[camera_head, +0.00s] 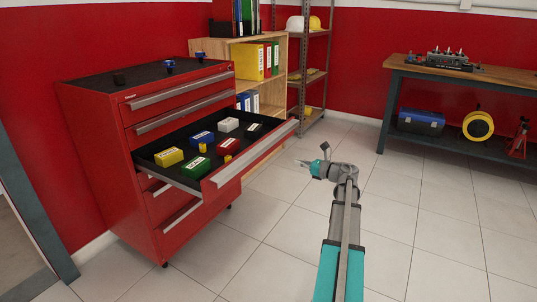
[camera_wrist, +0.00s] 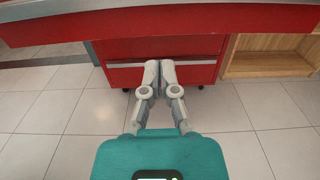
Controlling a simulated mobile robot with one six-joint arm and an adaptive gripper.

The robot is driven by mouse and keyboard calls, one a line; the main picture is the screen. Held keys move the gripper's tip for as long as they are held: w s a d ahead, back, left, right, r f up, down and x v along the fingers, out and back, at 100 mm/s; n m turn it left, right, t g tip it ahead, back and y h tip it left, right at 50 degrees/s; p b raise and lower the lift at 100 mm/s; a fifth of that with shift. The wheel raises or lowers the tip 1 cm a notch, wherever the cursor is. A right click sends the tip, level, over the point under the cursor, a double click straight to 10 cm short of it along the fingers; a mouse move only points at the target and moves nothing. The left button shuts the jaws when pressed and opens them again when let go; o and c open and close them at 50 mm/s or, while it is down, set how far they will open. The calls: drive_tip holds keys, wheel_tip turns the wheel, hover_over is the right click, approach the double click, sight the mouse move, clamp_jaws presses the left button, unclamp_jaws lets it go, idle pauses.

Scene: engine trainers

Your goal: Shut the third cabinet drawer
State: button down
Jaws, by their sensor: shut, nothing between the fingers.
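The red tool cabinet (camera_head: 93,135) stands at the left in the head view. Its third drawer from the top (camera_head: 250,155) is pulled far out, and small coloured boxes lie in it. The other drawers look closed. My gripper (camera_head: 301,163) is to the right of the open drawer's front, apart from it and pointing toward the cabinet. In the wrist view my gripper (camera_wrist: 160,64) has its fingers together and empty. The open drawer's front (camera_wrist: 200,18) spans the top of that view, with lower drawer fronts behind the fingertips.
A wooden shelf (camera_head: 240,52) with binders stands right of the cabinet, beside a metal rack (camera_head: 325,65) with helmets. A workbench (camera_head: 455,78) is at the far right. The tiled floor (camera_head: 275,240) between them is clear.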

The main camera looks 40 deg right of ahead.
drive_tip(key=shift+w, duration=0.15)
approach(267, 153)
drive_tip(key=w+a+r, duration=0.1)
drive_tip(key=w+a, duration=0.3)
drive_tip(key=w+a+r, duration=0.1)
drive_tip(key=w+a, duration=0.1)
drive_tip(key=shift+a+r, duration=0.1)
drive_tip(key=shift+r, duration=0.2)
idle(0.4)
